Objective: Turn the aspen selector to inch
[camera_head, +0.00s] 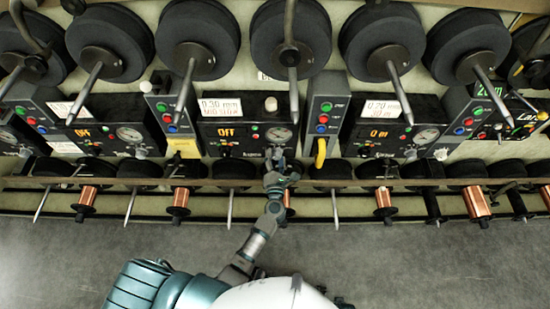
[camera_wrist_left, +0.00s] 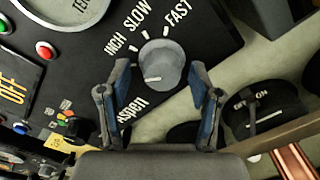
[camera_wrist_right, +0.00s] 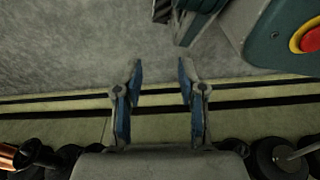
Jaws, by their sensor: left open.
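The aspen selector (camera_wrist_left: 165,62) is a round grey knob on a black panel in the left wrist view. Its label reads Aspen, and INCH, SLOW and FAST are printed above it. The knob's white mark (camera_wrist_left: 152,79) points to the lower left, away from these words. My left gripper (camera_wrist_left: 160,64) is open, with one finger on each side of the knob in this view; I cannot tell whether they touch it. In the head view my left gripper (camera_head: 278,170) is at the lower edge of the panel (camera_head: 248,147) and hides the knob. My right gripper (camera_wrist_right: 158,65) is open and empty.
The aspen panel's display (camera_head: 230,132) reads OFF. Red, green and blue buttons sit beside it, with a yellow handle (camera_head: 320,152) to the right. Copper spools (camera_head: 383,198) line the rack below. Grey floor (camera_head: 430,260) is clear in front.

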